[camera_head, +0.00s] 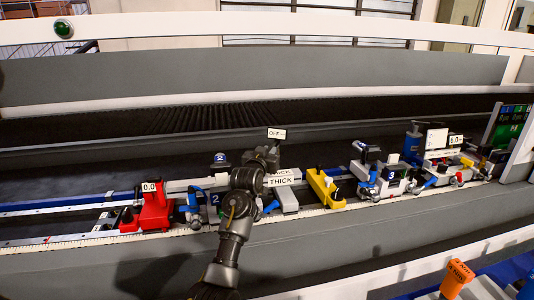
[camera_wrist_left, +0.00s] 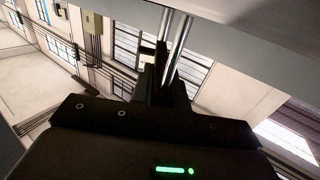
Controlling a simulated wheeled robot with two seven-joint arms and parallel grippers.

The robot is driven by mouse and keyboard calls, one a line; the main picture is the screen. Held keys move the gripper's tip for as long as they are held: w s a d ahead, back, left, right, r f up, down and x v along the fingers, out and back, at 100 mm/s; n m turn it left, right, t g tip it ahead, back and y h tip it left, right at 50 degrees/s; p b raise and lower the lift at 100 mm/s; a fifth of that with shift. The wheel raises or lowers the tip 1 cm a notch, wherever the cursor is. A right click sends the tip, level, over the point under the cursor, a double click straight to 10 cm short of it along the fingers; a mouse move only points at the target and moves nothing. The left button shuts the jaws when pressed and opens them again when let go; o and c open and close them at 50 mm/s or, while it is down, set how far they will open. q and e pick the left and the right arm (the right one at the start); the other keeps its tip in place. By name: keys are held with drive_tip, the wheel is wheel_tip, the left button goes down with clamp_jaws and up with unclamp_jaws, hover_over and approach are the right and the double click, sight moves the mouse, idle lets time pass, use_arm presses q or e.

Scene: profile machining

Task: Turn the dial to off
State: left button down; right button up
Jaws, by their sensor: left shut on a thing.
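A small white sign reading OFF (camera_head: 276,133) stands above the middle of the machine line, with signs reading THICK (camera_head: 281,181) just below it. My left arm rises from the bottom of the head view, and its gripper (camera_head: 264,158) is directly under the OFF sign. The gripper is shut on the dial, which is mostly hidden behind the dark fingers. In the left wrist view the fingers (camera_wrist_left: 165,85) are close together beside two shiny metal rods (camera_wrist_left: 177,45). I cannot read the dial's setting. My right gripper is not in view.
A red unit reading 0.0 (camera_head: 154,207) stands to the left on the rail. A yellow block (camera_head: 325,188) and a blue-and-white unit marked 3 (camera_head: 391,178) stand to the right. An orange-topped item (camera_head: 457,276) is at the lower right. The grey front ledge is largely clear.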

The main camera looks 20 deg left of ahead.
use_arm(q)
drive_tip(key=c, duration=1.4)
unclamp_jaws()
drive_tip(key=shift+o, duration=0.2)
drive_tip(key=shift+s+f, duration=0.1)
drive_tip(key=shift+s, duration=0.3)
drive_tip(key=s+d+b, duration=0.1)
drive_tip(key=s+b, duration=0.1)
drive_tip(key=s, duration=0.7)
drive_tip(key=shift+s+d, duration=0.15)
drive_tip(key=shift+s, duration=0.25)
